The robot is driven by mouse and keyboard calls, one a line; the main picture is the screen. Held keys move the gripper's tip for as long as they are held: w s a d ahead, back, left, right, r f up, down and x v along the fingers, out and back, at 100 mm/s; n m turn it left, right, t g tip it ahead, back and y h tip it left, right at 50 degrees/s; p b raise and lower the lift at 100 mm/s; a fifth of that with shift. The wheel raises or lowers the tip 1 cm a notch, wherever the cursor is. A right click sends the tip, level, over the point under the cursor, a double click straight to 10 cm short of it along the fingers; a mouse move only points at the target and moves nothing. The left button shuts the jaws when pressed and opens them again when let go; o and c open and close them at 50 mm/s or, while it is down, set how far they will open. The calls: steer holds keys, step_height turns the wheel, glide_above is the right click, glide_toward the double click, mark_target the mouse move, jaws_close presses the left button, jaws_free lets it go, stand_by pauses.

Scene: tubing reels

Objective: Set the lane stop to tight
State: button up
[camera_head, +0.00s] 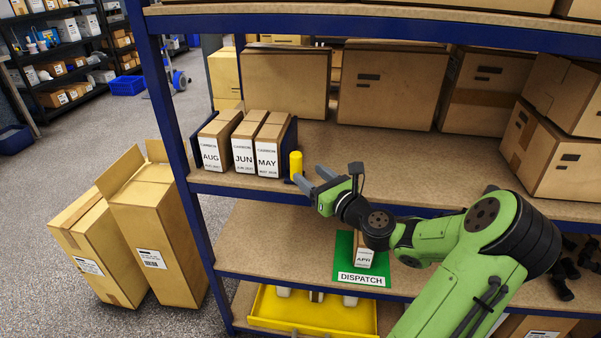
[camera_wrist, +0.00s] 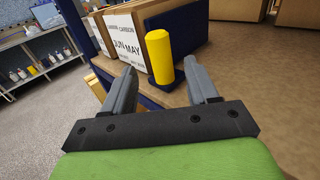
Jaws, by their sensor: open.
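The lane stop is a dark blue plate (camera_wrist: 193,45) standing at the right end of a row of boxes on the upper shelf. It carries a yellow upright handle (camera_head: 295,165) at its front; the handle also shows in the wrist view (camera_wrist: 159,56). The row holds the AUG box (camera_head: 210,157), the JUN box (camera_head: 243,157) and the MAY box (camera_head: 267,158). In the head view the stop is close to the MAY box; any small gap is hard to tell. My gripper (camera_head: 310,180) is open and empty, in front of the handle and apart from it.
An APR box (camera_head: 363,254) stands on a green DISPATCH mat (camera_head: 344,271) on the shelf below. A yellow tray (camera_head: 310,314) is lower still. Large cartons (camera_head: 390,88) line the back of the upper shelf. The shelf right of the handle is clear.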

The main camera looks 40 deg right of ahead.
mark_target(300, 167)
steer(key=w, duration=0.4)
steer(key=shift+w+d, duration=0.3)
steer(key=shift+w, duration=0.05)
jaws_close()
